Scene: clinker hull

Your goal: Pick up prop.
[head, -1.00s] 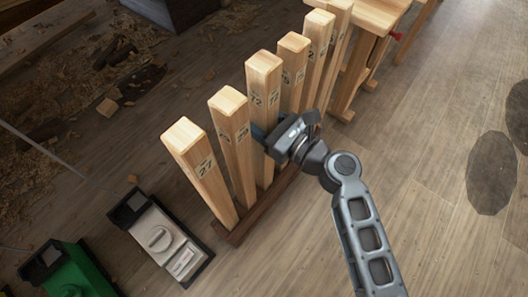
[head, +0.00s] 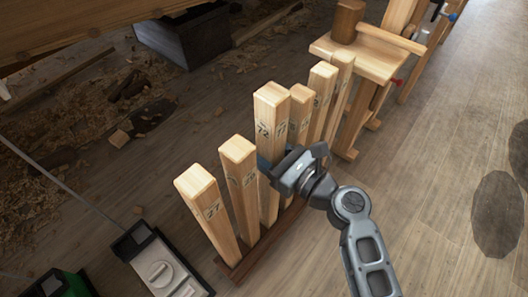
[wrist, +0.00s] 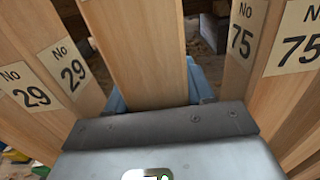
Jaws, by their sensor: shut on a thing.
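Wooden props stand upright in a row in a dark wooden base (head: 262,245). My gripper (head: 272,168) is shut on the third prop from the near end (head: 270,108), whose label looks like No 72. This prop stands clearly higher than its neighbours and stays about upright. In the wrist view the held prop (wrist: 138,50) is between the blue fingers. Prop No 29 (wrist: 45,60) is to its left and prop No 75 (wrist: 240,50) to its right.
Prop No 27 (head: 208,210) is at the near end. A wooden bench with a mallet (head: 346,20) stands beyond the row. A white-topped case (head: 165,270) lies at the lower left. Wood shavings and a dark box (head: 185,38) are behind. The floor at right is open.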

